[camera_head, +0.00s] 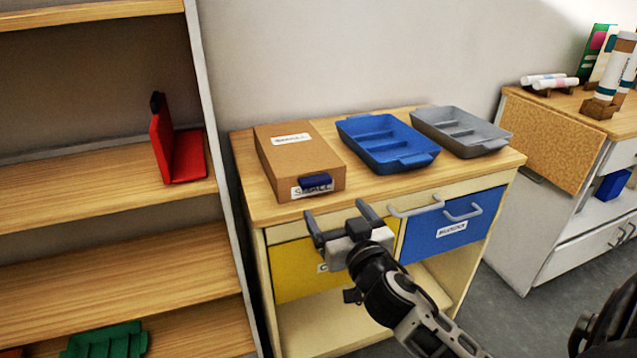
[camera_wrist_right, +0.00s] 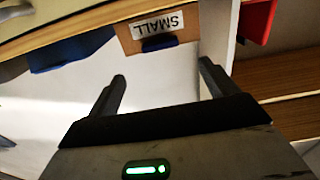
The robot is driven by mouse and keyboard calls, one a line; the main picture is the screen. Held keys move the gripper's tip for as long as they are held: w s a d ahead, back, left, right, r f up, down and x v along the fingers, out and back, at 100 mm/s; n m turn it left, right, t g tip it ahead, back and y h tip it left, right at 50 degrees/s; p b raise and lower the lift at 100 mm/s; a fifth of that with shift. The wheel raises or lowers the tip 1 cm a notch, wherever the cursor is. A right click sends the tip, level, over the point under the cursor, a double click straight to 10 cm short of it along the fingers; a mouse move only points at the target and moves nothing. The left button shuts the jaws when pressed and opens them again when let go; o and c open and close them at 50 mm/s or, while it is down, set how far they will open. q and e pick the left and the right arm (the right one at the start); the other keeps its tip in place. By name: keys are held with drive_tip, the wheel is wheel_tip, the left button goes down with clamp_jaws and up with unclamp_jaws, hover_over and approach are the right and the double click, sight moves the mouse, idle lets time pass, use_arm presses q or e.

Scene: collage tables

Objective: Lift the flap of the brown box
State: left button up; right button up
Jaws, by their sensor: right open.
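The brown box (camera_head: 293,158) lies shut on the left part of the wooden cabinet top. It has white labels, one reading SMALL, and a dark blue tab (camera_head: 315,182) at its front edge. In the right wrist view the box front (camera_wrist_right: 190,22) shows upside down, with the tab (camera_wrist_right: 159,43) below the label. My right gripper (camera_head: 338,214) is open and empty, in front of the cabinet and just below and right of the box's front edge, apart from it. My left gripper is not in view.
A blue tray (camera_head: 413,160) and a grey tray (camera_head: 485,147) stand right of the box. Yellow (camera_head: 296,258) and blue (camera_head: 462,228) drawers with protruding handles sit below. A shelf unit at left holds a red holder (camera_head: 188,158). Another cabinet stands at right.

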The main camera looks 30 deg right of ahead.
sight(317, 184)
drive_tip(key=p+x, duration=0.1)
drive_tip(key=x, duration=0.9)
drive_tip(key=shift+w, duration=0.3)
drive_tip(key=c, duration=1.4)
drive_tip(key=shift+a, duration=0.1)
